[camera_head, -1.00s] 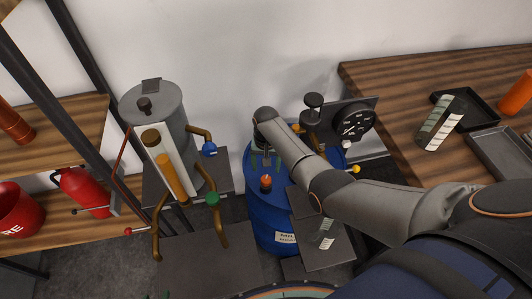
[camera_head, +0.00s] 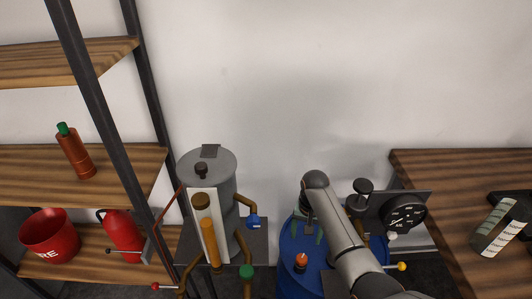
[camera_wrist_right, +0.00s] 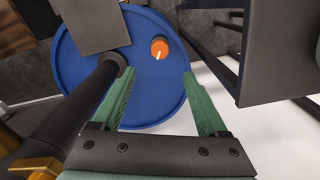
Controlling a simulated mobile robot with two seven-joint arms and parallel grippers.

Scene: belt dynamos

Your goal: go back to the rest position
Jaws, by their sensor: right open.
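My right gripper (camera_head: 308,236) hangs over the blue drum (camera_head: 288,256), its green fingers pointing down. In the right wrist view the right gripper (camera_wrist_right: 160,74) is open, with nothing between its fingers. The drum top (camera_wrist_right: 82,72) with an orange knob (camera_wrist_right: 160,48) shows beyond the fingertips. The same orange knob (camera_head: 301,261) shows in the head view, just below the gripper. Whether the fingers touch anything I cannot tell. My left gripper is not in view.
A grey cylinder (camera_head: 225,178) with brass pipes and coloured valves stands left of the drum. A round black gauge (camera_head: 404,214) is close on the right. A wooden table (camera_head: 440,170) lies farther right, a shelf (camera_head: 115,170) at left. The wall area above is clear.

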